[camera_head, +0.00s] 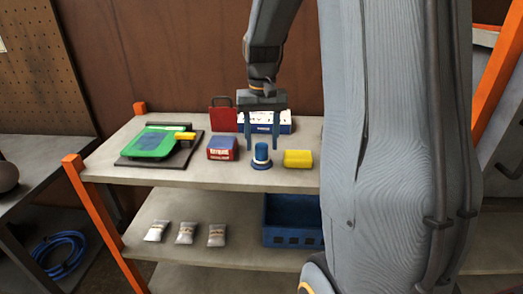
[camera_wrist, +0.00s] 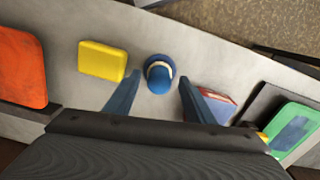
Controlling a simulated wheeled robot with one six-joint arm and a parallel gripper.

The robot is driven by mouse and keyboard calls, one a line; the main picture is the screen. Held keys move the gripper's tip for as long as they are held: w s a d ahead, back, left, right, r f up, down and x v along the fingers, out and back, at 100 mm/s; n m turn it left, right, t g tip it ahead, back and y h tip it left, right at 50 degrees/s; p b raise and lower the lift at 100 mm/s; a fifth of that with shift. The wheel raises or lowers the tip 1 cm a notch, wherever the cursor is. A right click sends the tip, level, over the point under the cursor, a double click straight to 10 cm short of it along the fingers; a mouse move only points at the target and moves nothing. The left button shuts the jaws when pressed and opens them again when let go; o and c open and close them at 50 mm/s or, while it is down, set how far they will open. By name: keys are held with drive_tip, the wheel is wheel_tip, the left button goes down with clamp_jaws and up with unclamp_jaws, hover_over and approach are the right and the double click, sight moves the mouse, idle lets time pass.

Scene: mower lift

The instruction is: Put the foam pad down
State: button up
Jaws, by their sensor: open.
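A yellow block (camera_head: 298,158), which looks like the foam pad, lies flat on the top shelf. It also shows in the wrist view (camera_wrist: 102,60), left of my fingers. My gripper (camera_head: 262,147) is open and points down above the shelf. In the wrist view a blue round-topped object (camera_wrist: 158,75) shows between the fingertips. In the head view the same blue object (camera_head: 261,157) stands upright on the shelf just below the fingertips, left of the yellow block.
A red and blue box (camera_head: 222,148) stands left of the blue object. A green mower-like item (camera_head: 152,142) with a yellow part sits on a dark mat further left. A white and blue box (camera_head: 280,117) and a red case stand behind. Small bags and a blue crate are below.

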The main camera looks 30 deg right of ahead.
sight(261, 146)
wheel_tip(261, 146, up, 9)
drive_tip(key=b, duration=0.1)
drive_tip(key=s+a+f, duration=0.1)
drive_tip(key=a+f, duration=0.1)
drive_tip(key=f, duration=0.1)
drive_tip(key=s+a+f+n, duration=0.1)
drive_tip(key=s+a+f, duration=0.1)
drive_tip(key=a+f, duration=0.1)
drive_tip(key=s+a+f+n, duration=0.1)
drive_tip(key=s+a+f, duration=0.1)
drive_tip(key=a+f, duration=0.1)
drive_tip(key=shift+f, duration=0.45)
drive_tip(key=s+a+f+n, duration=0.3)
drive_tip(key=s+a+f, duration=0.4)
drive_tip(key=s+f, duration=0.2)
drive_tip(key=shift+s+t, duration=0.4)
drive_tip(key=shift+d, duration=0.1)
